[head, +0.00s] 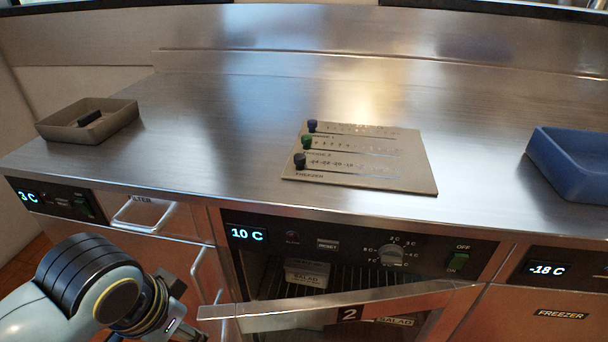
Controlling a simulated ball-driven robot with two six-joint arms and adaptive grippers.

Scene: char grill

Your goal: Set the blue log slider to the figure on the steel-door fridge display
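A beige log board (408,180) lies on the steel counter with three horizontal slider tracks. The blue knob (312,125) is at the left end of the top track. A green knob (306,143) and a dark knob (299,160) are at the left ends of the lower tracks. The scale figures are too small to read surely. The display (28,197) on the left steel-fronted unit reads 3 C. My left arm comes in at the lower left; its gripper (186,329) shows only in part at the bottom edge, fingertips not clear. My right gripper is out of view.
The freezer display (546,270) reads -18 C.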

